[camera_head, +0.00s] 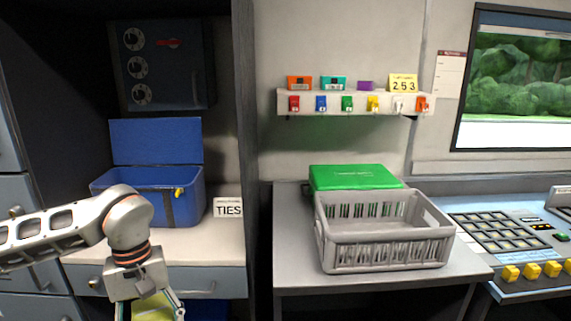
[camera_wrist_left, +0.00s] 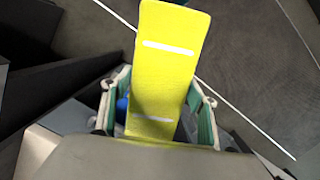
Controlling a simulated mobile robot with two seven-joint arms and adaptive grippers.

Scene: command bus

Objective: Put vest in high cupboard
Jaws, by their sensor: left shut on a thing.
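The vest (camera_head: 153,309) is a yellow-green folded strip at the bottom edge of the head view, mostly cut off there. In the left wrist view the vest (camera_wrist_left: 172,75) shows two white bands and extends away from the gripper above a dark floor. My left gripper (camera_head: 150,303) is shut on the vest and points down in front of the counter with the blue box; it also shows in the left wrist view (camera_wrist_left: 158,112), with a finger on each side of the vest. My right gripper is out of view. I cannot make out a high cupboard.
An open blue box (camera_head: 186,205) and a TIES sign (camera_head: 228,207) stand on the left counter. A dark panel with dials (camera_head: 162,65) hangs above. A grey basket (camera_head: 385,258) and green case (camera_head: 352,176) occupy the middle table. A control console (camera_head: 490,228) stands at right.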

